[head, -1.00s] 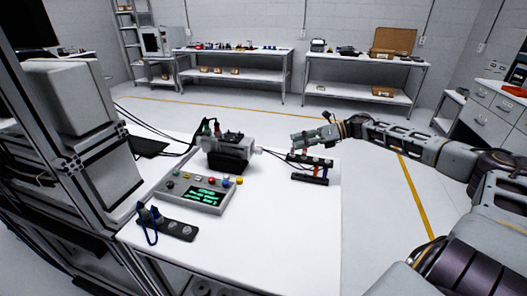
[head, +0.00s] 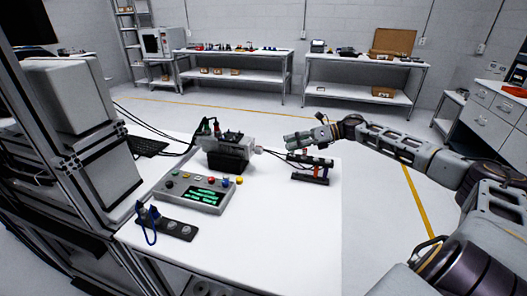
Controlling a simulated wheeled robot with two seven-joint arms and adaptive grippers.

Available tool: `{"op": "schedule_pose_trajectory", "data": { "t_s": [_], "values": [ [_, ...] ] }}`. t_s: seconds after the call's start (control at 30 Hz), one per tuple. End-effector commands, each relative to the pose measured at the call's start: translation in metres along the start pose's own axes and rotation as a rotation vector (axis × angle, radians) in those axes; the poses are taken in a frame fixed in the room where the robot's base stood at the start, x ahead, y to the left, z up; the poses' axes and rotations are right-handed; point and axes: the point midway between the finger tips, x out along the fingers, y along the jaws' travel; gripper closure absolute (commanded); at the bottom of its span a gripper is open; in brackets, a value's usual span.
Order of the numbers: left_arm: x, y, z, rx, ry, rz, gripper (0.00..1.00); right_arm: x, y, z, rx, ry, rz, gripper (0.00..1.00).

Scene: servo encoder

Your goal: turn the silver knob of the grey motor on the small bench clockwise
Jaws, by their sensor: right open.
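The grey motor (head: 226,148) sits in a black mount on the white bench (head: 270,235). Its small silver knob (head: 259,149) sticks out at its right end. My right gripper (head: 289,140) comes in from the right, open and empty. It is to the right of the knob and looks a little higher, apart from it, with its fingers pointing left. My left gripper is not in view.
A control box (head: 194,192) with buttons and a green display stands in front of the motor. A black stand (head: 310,170) with red and blue parts is below my right gripper. A dark strip (head: 167,226) with a blue cable lies front left. The bench's front right is clear.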

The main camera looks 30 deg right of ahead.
Motion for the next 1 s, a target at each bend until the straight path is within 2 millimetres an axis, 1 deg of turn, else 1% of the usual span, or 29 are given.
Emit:
{"op": "schedule_pose_trajectory", "data": {
  "t_s": [0.17,0.47,0.67,1.0],
  "values": [
    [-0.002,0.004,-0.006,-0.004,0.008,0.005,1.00,0.009,0.000,0.000,0.001,-0.002,0.002,0.49],
    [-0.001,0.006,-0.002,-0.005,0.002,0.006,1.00,0.024,0.000,0.001,0.000,-0.001,0.002,0.49],
    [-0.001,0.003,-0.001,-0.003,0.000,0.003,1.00,0.037,0.000,0.001,0.001,-0.002,0.002,0.49],
    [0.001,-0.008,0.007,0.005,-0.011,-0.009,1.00,0.062,0.001,0.001,0.001,-0.001,0.003,0.49]
  ]
}}
